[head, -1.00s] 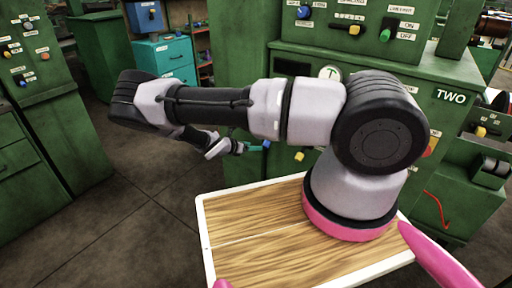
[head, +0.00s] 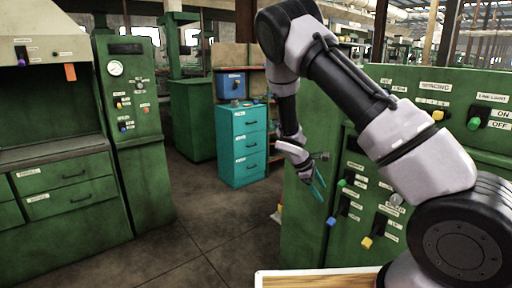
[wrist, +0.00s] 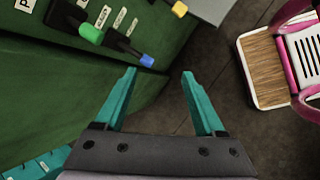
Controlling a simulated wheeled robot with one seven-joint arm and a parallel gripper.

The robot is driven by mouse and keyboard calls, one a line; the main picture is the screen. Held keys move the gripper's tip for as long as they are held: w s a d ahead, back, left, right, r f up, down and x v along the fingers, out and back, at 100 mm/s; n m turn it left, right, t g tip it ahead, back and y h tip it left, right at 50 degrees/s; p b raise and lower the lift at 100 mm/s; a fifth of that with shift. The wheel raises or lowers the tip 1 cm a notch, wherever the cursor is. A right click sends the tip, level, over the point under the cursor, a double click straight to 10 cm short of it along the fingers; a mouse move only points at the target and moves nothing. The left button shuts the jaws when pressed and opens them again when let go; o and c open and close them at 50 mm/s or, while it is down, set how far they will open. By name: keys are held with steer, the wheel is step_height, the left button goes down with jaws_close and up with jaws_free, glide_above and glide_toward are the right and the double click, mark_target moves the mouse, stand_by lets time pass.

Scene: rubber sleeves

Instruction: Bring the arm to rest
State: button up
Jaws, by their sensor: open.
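My gripper (wrist: 160,75) shows in the wrist view with its two teal fingers apart and nothing between them. Dark floor lies beyond the fingertips. In the head view my gripper (head: 318,185) hangs at the end of my raised, bent arm, in front of the green machine (head: 345,150) on the right. Its fingers point down and to the right there. I cannot tell the exact gap between the gripper and the machine.
The machine's front carries green, blue and yellow switches. A teal drawer cabinet (head: 242,145) with a blue box (head: 231,87) on top stands farther back. A green control cabinet (head: 128,150) and a workbench (head: 55,180) stand at the left. The floor (head: 190,240) between is clear.

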steer(key=s+d+r+m+t+y, duration=0.1)
steer(key=s+r+m+y, duration=0.3)
steer(key=r, duration=0.9)
steer(key=s+d+r+m+t+y, duration=0.15)
steer(key=s+r+m, duration=0.5)
steer(key=r, duration=0.65)
steer(key=s+a+r+m+t+y, duration=0.1)
steer(key=s+r+m+t+y, duration=0.2)
steer(key=s+r, duration=0.9)
steer(key=s+m, duration=0.3)
steer(key=s, duration=0.1)
steer(key=shift+a+r, duration=0.3)
steer(key=shift+r, duration=0.1)
